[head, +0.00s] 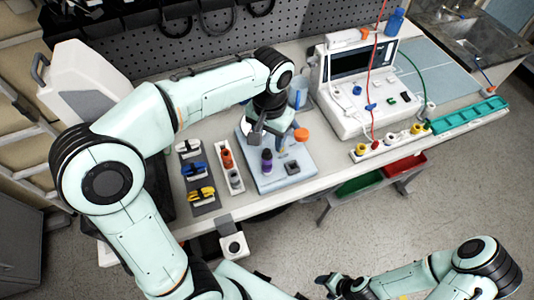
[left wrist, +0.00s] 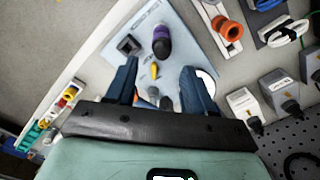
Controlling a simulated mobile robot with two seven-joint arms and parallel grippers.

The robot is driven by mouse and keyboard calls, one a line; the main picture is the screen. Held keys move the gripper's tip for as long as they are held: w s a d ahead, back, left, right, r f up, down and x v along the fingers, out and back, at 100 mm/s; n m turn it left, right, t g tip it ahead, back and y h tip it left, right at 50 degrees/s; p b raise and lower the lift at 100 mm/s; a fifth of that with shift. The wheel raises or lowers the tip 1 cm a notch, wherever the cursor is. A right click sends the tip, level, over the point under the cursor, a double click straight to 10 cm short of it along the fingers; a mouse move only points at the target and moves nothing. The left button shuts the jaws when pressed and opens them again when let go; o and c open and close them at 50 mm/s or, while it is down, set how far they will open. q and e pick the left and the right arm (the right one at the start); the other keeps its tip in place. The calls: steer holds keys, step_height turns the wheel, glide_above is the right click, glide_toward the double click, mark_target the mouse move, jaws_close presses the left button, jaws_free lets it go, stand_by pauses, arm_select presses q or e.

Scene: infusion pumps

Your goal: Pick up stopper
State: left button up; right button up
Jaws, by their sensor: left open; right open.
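My left gripper (head: 267,138) is open above the pale blue board (head: 262,185). In the left wrist view its two dark blue fingers (left wrist: 159,66) are apart, with a small yellow piece (left wrist: 154,70) showing between them, lower down. A purple-topped dark bottle (head: 266,162) stands on the board, just beyond the fingertips in the left wrist view (left wrist: 161,40). An orange piece (head: 301,134) is right of the left gripper in the head view. I cannot tell which piece is the stopper. My right gripper (head: 326,283) is open, low in the head view, away from the table.
A dark square holder (head: 291,167) sits on the board. Left of it are a tray with an orange spool (head: 227,160) and a rack of cable bundles (head: 200,194). The white pump (head: 365,85) and a teal tray (head: 468,116) stand to the right. A pegboard (head: 215,40) is behind.

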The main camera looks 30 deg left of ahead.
mark_target(267, 151)
arm_select(q)
steer(key=f, duration=0.4)
steer(key=shift+s+a+f, duration=0.15)
steer(key=shift+s+f, duration=0.15)
steer(key=shift+f, duration=0.05)
jaws_close()
